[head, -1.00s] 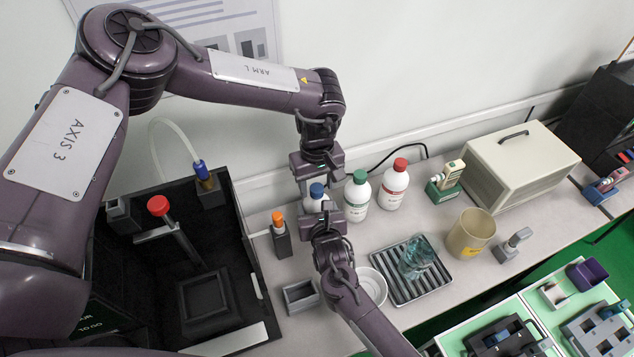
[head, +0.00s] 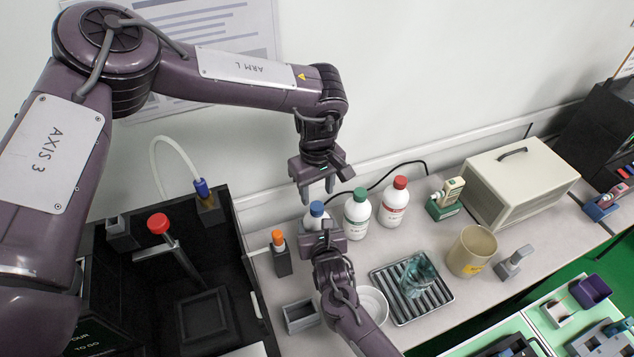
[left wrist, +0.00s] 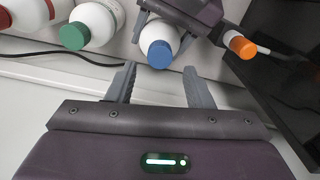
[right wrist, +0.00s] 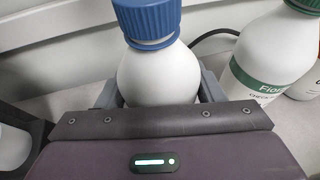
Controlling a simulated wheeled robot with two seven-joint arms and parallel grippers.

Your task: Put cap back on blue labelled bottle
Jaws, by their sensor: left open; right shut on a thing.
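The blue-capped white bottle (head: 311,222) stands upright on the bench. Its blue cap (head: 317,208) sits on the bottle's neck; it also shows in the left wrist view (left wrist: 160,54) and the right wrist view (right wrist: 150,18). I cannot tell how tightly the cap is seated. My right gripper (head: 322,232) is shut around the bottle's body, below the cap. The bottle's label is hidden. My left gripper (head: 317,192) is open and empty above the cap, apart from it, its fingers pointing down.
A green-capped bottle (head: 357,214) and a red-capped bottle (head: 393,203) stand just to the right. An orange-capped item (head: 280,254) in a grey holder and a black open box (head: 130,270) are at the left. A ribbed tray (head: 437,302) with glassware lies front right.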

